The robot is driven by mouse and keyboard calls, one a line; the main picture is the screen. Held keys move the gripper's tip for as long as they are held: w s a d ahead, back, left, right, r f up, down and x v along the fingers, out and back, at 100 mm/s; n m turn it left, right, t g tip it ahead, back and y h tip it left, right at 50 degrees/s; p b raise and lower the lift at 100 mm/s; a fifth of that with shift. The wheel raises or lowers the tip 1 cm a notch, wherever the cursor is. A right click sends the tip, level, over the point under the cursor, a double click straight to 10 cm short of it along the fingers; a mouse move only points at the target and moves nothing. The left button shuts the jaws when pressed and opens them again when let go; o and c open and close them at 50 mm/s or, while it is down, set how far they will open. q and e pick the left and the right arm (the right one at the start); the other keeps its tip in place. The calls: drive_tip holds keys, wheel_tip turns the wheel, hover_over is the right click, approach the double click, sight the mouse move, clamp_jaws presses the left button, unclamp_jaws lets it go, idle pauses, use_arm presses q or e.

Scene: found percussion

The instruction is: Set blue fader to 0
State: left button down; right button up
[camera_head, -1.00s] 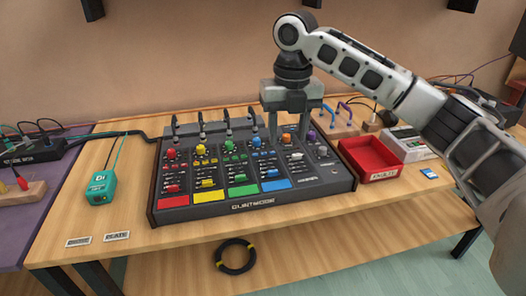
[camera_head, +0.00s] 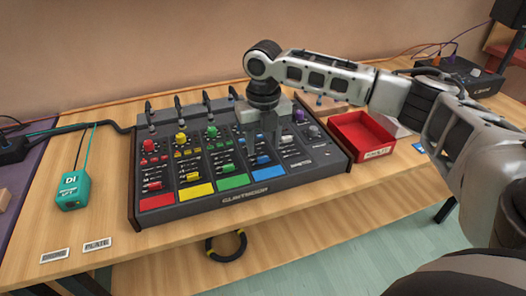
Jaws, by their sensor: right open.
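The mixer (camera_head: 165,212) is a black console with coloured channels on the table. The blue fader cap (camera_head: 263,160) sits low on its slot, just above the blue label patch (camera_head: 268,173). A blue knob (camera_head: 259,138) is higher in the same channel. My right gripper (camera_head: 270,128) points down over the upper part of the blue channel and the one right of it. It is open and looks apart from the fader cap. Its fingertips are hard to make out and it hides the orange knob. My left gripper is out of view.
Red, yellow and green channels lie left of the blue one. A red tray (camera_head: 347,143) stands close to the mixer's right side. A teal DI box (camera_head: 74,190) is at the left. Several gooseneck stalks rise at the mixer's back edge.

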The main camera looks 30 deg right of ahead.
sight(263, 157)
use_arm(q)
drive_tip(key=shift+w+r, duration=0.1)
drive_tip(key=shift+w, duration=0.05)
use_arm(e)
drive_tip(key=shift+f, duration=1.7)
